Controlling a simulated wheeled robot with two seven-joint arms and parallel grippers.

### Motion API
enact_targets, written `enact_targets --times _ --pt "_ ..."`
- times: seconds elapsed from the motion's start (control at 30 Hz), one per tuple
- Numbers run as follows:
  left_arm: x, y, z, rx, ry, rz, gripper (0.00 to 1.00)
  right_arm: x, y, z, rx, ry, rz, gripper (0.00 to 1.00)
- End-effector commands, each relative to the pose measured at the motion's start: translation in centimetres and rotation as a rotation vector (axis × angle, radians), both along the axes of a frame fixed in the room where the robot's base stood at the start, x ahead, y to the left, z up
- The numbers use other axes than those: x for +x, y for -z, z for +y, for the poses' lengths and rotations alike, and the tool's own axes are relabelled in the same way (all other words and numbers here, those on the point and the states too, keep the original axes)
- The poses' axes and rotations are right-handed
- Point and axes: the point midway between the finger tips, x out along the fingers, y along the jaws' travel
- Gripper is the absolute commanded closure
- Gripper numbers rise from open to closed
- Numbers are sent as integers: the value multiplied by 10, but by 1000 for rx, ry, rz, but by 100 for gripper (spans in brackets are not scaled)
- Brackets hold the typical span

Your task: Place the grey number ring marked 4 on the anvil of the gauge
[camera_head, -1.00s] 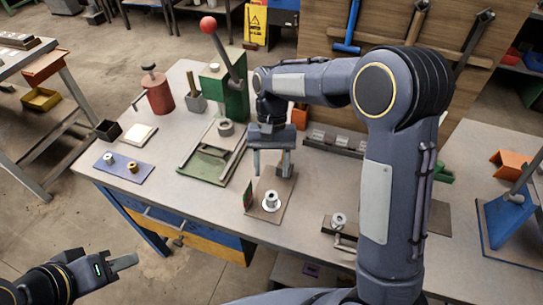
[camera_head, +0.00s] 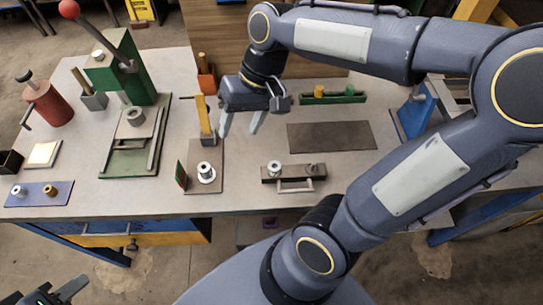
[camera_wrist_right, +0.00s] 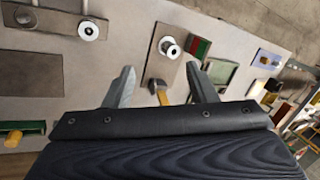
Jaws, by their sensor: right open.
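A brown plate (camera_head: 200,187) with a red-and-green panel (camera_head: 181,175) and a yellow upright part (camera_head: 204,115) looks like the gauge. A pale flanged round piece (camera_head: 206,172) stands on it; it also shows in the right wrist view (camera_wrist_right: 170,47). I cannot tell whether a ring is on it. A grey ring (camera_head: 274,168) and a darker round piece (camera_head: 313,169) sit on a dark block (camera_head: 290,179) to the right. I cannot read any number. My right gripper (camera_head: 240,124) is open and empty, behind and right of the plate. My left gripper (camera_head: 68,289) is at bottom left, low and partly cut off.
A green press (camera_head: 125,75) with a red-knobbed lever stands at left, a ring (camera_head: 135,116) on it. A blue mat (camera_head: 35,200) holds a silver and a brass ring. A red canister (camera_head: 48,103) stands behind. A dark flat mat (camera_head: 330,136) lies clear at right.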

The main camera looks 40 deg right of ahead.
Motion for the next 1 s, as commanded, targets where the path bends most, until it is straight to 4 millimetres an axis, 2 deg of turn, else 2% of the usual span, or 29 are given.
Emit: enact_targets --times 0.03,0.1,0.2,0.33,0.5,0.87,1.0 --pt "0 0 0 0 0 0 64 -18 -2 -5 9 10 -63 48" --pt "0 0 0 0 0 0 64 -37 0 -7 11 12 -147 48" --pt "0 0 0 0 0 0 64 -61 6 -8 1 16 -253 48" --pt "0 0 0 0 0 0 64 -81 16 -8 -23 21 -355 48" --pt "0 0 0 0 0 0 64 -92 23 -6 -44 24 -419 48" --pt "0 0 0 0 0 0 64 -93 25 -6 -45 24 -424 48" --pt "0 0 0 0 0 0 64 -93 24 -6 -45 24 -424 64"
